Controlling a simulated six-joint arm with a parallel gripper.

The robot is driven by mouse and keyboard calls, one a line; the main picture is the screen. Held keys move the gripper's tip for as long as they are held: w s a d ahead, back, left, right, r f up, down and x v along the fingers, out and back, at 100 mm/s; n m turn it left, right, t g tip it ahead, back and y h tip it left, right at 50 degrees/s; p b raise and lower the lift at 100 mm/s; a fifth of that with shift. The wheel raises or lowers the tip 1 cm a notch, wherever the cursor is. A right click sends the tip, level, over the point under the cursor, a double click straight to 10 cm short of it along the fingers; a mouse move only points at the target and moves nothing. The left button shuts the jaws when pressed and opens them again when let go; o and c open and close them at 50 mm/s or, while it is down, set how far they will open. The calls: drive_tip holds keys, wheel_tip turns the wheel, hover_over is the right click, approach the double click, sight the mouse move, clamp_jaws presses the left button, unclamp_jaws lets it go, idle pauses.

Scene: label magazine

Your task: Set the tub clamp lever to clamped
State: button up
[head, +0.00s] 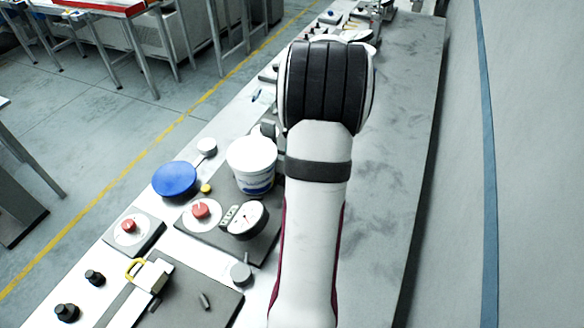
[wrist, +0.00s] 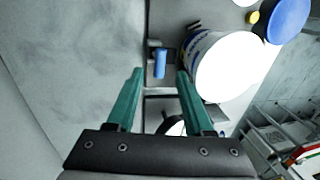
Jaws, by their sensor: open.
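In the wrist view my gripper (wrist: 160,73) is open, its two green fingers spread apart. A short blue handle (wrist: 160,63), which looks like the tub clamp lever, shows between the fingertips with a gap on both sides. I cannot tell whether the fingers are level with it or above it. The white tub (wrist: 232,66) stands just right of the right finger; it also shows in the head view (head: 252,163). In the head view my arm hides the gripper and the handle. I cannot tell the lever's setting.
A blue disc (head: 175,179), red knobs on white dials (head: 200,209), a round gauge (head: 245,219) and a yellow-handled part (head: 148,274) crowd the bench left of my arm. The grey bench surface (head: 400,150) right of my arm is clear, up to the wall.

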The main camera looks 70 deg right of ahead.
drive_tip(key=f, duration=0.2)
drive_tip(key=w+f, duration=0.1)
drive_tip(key=f, duration=0.2)
drive_tip(key=shift+f, duration=0.2)
clamp_jaws()
drive_tip(key=shift+w+r, duration=0.1)
idle(1.0)
